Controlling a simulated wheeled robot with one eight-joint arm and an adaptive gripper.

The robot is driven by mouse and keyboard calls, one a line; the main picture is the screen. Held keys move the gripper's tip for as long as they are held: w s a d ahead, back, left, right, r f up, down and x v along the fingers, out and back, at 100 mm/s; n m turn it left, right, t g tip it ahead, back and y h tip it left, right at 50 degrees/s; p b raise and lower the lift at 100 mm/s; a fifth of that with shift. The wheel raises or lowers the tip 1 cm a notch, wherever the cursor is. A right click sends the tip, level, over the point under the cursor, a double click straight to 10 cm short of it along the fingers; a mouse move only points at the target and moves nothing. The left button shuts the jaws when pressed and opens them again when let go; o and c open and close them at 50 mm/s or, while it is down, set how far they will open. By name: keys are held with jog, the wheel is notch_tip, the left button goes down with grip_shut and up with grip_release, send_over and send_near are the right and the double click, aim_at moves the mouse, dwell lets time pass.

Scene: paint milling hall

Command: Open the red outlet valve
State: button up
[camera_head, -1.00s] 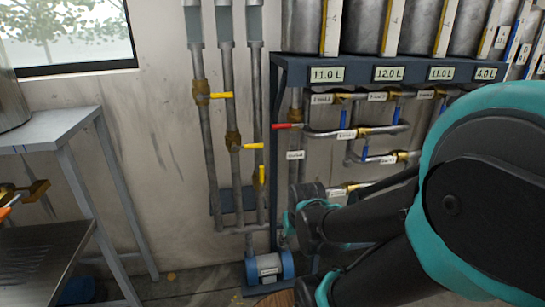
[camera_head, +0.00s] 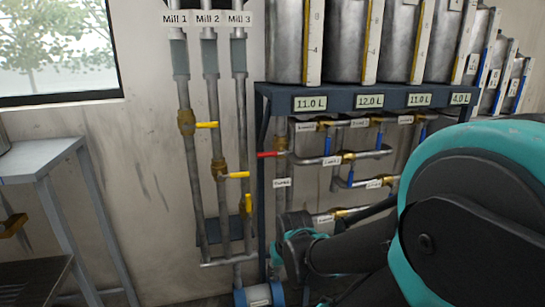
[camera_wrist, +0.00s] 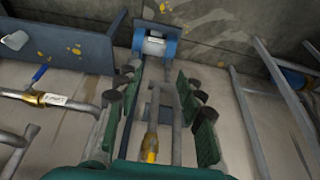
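The red valve handle (camera_head: 268,154) points left from a brass valve on a vertical pipe at the rack's left post, below the 11.0 L display. In the head view my gripper (camera_head: 292,243) is low in front of the rack, below and slightly right of the red handle and apart from it. Its fingertips are hard to make out there. In the wrist view my gripper (camera_wrist: 160,112) has its green-padded fingers spread wide, with nothing held between them. Pipes and a yellow-handled valve (camera_wrist: 151,145) show beyond the gap. The red handle does not show in the wrist view.
Three pipes labelled Mill 1, Mill 2 and Mill 3 carry yellow handles (camera_head: 207,125) left of the rack. A blue pump (camera_head: 260,294) sits below. Blue-handled valves (camera_head: 379,142) fill the rack. A grey table (camera_head: 40,158) stands left.

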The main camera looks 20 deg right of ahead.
dwell(0.3)
jog(key=m+t+y, duration=0.7)
jog(key=m+y, duration=0.3)
jog(key=y, duration=0.2)
send_near(268, 155)
jog(key=x, duration=1.1)
jog(key=shift+w+a, duration=0.15)
jog(key=shift+w, duration=0.1)
jog(key=shift+c, duration=0.6)
grip_shut()
